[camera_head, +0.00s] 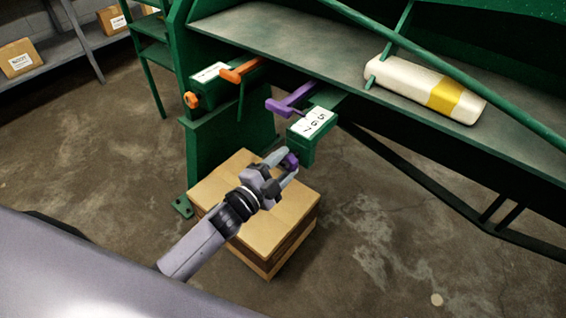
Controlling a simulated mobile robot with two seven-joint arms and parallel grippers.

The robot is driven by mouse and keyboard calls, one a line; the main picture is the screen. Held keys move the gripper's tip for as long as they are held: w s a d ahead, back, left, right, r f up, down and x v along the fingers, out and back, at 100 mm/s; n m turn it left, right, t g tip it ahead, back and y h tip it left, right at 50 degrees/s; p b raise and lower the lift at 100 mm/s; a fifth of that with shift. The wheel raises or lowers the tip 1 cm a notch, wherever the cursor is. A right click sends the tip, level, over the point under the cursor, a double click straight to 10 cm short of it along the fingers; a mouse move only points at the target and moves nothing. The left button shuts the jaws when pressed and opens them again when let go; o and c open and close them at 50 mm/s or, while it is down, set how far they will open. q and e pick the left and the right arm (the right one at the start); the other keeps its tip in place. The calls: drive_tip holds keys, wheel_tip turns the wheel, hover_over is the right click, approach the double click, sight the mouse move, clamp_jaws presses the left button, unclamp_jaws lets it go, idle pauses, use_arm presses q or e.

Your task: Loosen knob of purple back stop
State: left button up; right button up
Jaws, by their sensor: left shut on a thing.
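The purple back stop (290,103) sits at the edge of the green machine bed, above a green block (303,150) with a white number label (313,121). Its purple knob (290,160) is on the front of that block and is partly hidden by fingers. My left gripper (287,167) reaches in from the lower left and is shut on the purple knob. My right gripper is not in view.
An orange back stop (243,70) with an orange knob (191,100) is to the left. A cardboard box (222,185) stands under my left gripper. A white and yellow bundle (425,88) lies on the green bed (290,35). Floor at the right is clear.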

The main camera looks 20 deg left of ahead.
use_arm(q)
drive_tip(key=shift+f, duration=0.1)
idle(0.4)
drive_tip(key=o, duration=1)
drive_tip(key=shift+v, duration=3.6)
drive_tip(key=s+f+n+g+y+p, duration=0.1)
drive_tip(key=s+n+g+p, duration=0.1)
drive_tip(key=s+n, duration=0.2)
drive_tip(key=s+a+f+n+g+y+p, duration=0.1)
drive_tip(key=s+f+n+g+p, duration=0.1)
drive_tip(key=s+n, duration=0.3)
drive_tip(key=s+f+n+g+y+p, duration=0.1)
drive_tip(key=s+n, duration=0.3)
drive_tip(key=s, duration=0.4)
drive_tip(key=shift+a+f+n+g+y+p, duration=0.2)
drive_tip(key=shift+n+g+y+p, duration=0.25)
drive_tip(key=shift+g+p, duration=0.3)
